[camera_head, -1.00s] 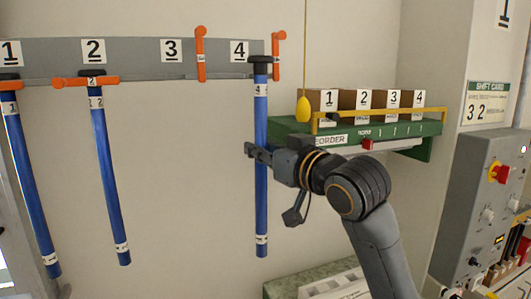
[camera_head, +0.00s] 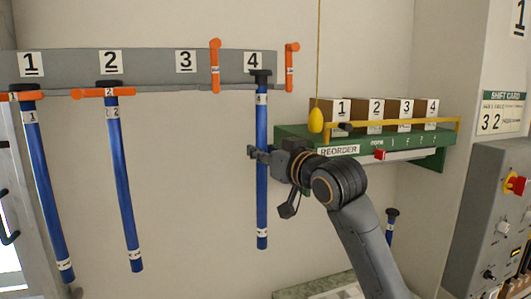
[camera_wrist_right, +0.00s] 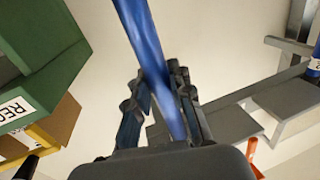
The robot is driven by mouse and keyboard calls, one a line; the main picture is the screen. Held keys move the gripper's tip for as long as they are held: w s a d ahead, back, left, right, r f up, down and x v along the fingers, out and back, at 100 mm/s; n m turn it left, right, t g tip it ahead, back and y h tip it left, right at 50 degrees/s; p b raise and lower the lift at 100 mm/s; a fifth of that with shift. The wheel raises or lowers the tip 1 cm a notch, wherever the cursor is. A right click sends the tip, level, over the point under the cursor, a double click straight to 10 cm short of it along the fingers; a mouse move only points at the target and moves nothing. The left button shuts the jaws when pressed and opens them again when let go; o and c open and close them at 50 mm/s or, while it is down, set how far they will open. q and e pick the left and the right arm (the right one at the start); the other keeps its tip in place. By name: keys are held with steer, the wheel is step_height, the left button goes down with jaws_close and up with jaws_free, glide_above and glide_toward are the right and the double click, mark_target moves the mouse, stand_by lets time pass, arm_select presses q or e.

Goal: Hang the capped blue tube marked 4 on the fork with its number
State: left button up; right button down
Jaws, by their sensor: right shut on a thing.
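The blue tube (camera_head: 262,205) with a black cap hangs upright in the head view, its cap just below the number 4 plate (camera_head: 253,61). My right gripper (camera_head: 258,152) is shut around its upper half; the right wrist view shows the tube (camera_wrist_right: 153,50) between the fingers (camera_wrist_right: 160,105). The tube stands between two upright orange latches (camera_head: 215,66) (camera_head: 290,67). The fork under number 4 is hidden behind the cap and tube, so I cannot tell whether the cap rests on it. My left gripper is out of view.
Two blue tubes (camera_head: 48,190) (camera_head: 124,190) hang under numbers 1 and 2 behind level orange latches. Number 3 is empty. A green reorder shelf (camera_head: 290,136) with numbered boxes stands close right, a yellow pull (camera_head: 316,120) hanging before it. Another capped tube (camera_head: 391,230) is lower right.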

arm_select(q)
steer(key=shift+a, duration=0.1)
arm_select(e)
steer(key=shift+w+a+f, duration=0.25)
steer(key=shift+w+f, duration=0.05)
steer(key=shift+w, duration=0.35)
steer(key=shift+w+a+f, duration=0.2)
steer(key=shift+w+f, duration=0.05)
steer(key=shift+w, duration=0.35)
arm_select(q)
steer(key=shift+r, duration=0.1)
arm_select(e)
steer(key=c, duration=1.1)
jaws_free()
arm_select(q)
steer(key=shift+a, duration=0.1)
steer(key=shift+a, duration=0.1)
arm_select(e)
steer(key=shift+s+d, duration=0.1)
